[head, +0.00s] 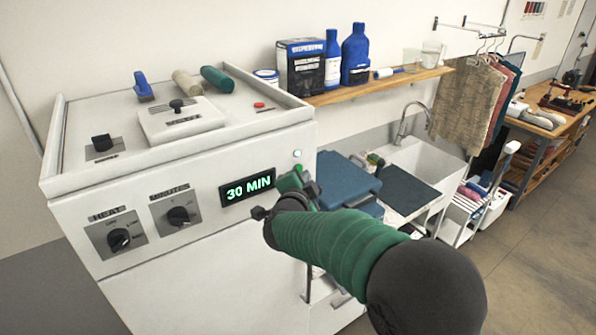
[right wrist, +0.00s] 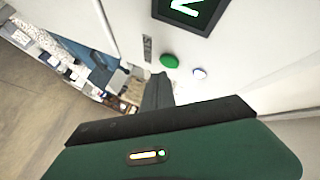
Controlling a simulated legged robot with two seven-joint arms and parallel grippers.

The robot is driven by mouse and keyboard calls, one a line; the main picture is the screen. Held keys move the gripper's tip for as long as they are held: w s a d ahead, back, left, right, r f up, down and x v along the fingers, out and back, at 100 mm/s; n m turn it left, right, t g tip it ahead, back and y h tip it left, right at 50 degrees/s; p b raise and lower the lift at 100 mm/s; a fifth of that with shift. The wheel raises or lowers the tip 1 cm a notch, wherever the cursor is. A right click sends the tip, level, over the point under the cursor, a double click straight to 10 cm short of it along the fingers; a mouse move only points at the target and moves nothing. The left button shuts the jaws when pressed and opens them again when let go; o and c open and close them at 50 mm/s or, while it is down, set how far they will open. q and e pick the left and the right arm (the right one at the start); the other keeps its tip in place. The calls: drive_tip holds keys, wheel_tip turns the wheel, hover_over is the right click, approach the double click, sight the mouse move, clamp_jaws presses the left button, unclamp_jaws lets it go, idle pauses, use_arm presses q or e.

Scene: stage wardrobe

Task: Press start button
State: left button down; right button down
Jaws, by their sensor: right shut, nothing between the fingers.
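The white machine (head: 190,262) has a front panel with a lit display (head: 247,187) reading 30 MIN. In the right wrist view a round green button (right wrist: 169,61) sits on the panel below the display, beside a small label plate (right wrist: 148,48). The button is likely the start button; the label is too small to read. My right gripper (head: 292,183) is shut and empty, in front of the panel just right of the display. Its dark fingers (right wrist: 157,88) are close to the button; I cannot tell whether they touch it.
A small white light (head: 297,154) glows above my gripper, also in the right wrist view (right wrist: 200,73). HEAT (head: 119,240) and MINUTES (head: 179,216) dials are on the panel's left. A sink (head: 425,158) and folded blue cloth (head: 347,175) stand right of the machine.

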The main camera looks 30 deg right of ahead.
drive_tip(key=s+b, duration=0.1)
drive_tip(key=s, duration=0.4)
drive_tip(key=shift+d, duration=0.2)
drive_tip(key=shift+w, duration=0.1)
idle(0.5)
drive_tip(key=s+a+f+n+g+y+b, duration=0.1)
drive_tip(key=s+a+f+n+y+b, duration=0.15)
drive_tip(key=a+f+n, duration=0.4)
drive_tip(key=s+a+f+n+y+b, duration=0.1)
drive_tip(key=a+f+n+y+b, duration=0.2)
drive_tip(key=f, duration=0.6)
drive_tip(key=s+a+f+n+g+y+b, duration=0.1)
drive_tip(key=a+f+n+y+b, duration=0.25)
drive_tip(key=f, duration=0.45)
drive_tip(key=s+a+f+n+g+b, duration=0.2)
drive_tip(key=s+f+n+g+b, duration=0.3)
drive_tip(key=s+f, duration=1)
drive_tip(key=s+n+g, duration=0.1)
drive_tip(key=s+g, duration=0.1)
drive_tip(key=shift+s+a+f+n+y, duration=0.3)
drive_tip(key=shift+s+a+f+y, duration=0.05)
drive_tip(key=shift+f+y, duration=0.05)
